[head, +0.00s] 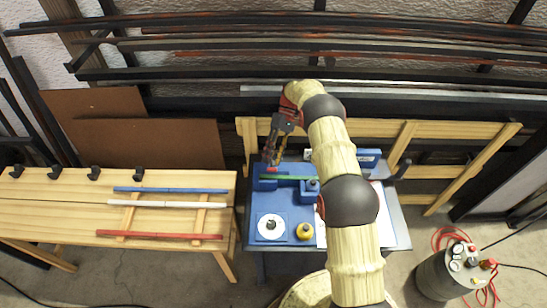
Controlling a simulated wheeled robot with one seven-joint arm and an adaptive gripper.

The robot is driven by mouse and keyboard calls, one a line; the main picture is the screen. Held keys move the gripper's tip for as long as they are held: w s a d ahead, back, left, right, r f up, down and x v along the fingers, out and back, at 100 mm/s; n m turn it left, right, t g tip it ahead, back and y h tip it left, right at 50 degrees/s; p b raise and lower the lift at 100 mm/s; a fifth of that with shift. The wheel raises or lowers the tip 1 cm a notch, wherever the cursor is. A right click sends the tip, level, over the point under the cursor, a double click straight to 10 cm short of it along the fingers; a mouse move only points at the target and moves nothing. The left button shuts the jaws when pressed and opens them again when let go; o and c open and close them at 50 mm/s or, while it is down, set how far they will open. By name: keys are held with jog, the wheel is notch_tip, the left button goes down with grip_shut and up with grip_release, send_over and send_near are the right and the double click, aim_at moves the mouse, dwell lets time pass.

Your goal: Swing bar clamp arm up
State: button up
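A blue bench fixture (263,184) stands on the blue-topped table (262,208). A thin green bar (292,177) lies level across the fixture, with a small red piece (271,169) near its left end. I cannot tell for sure which part is the clamp arm; the green bar looks lowered. My gripper (272,157) points down just above the red piece, at the fixture's left back. Whether it touches the piece is too small to tell. The finger gap is not clear. My arm hides the fixture's right side.
A wooden bench (60,215) at left carries blue (170,190), white (165,204) and red (160,235) laths. A grey tank (449,275) stands at lower right. Dark bars rack the back wall.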

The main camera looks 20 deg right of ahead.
jog(key=v, duration=0.7)
jog(key=shift+r, duration=0.15)
jog(key=shift+w, duration=0.1)
dwell(0.3)
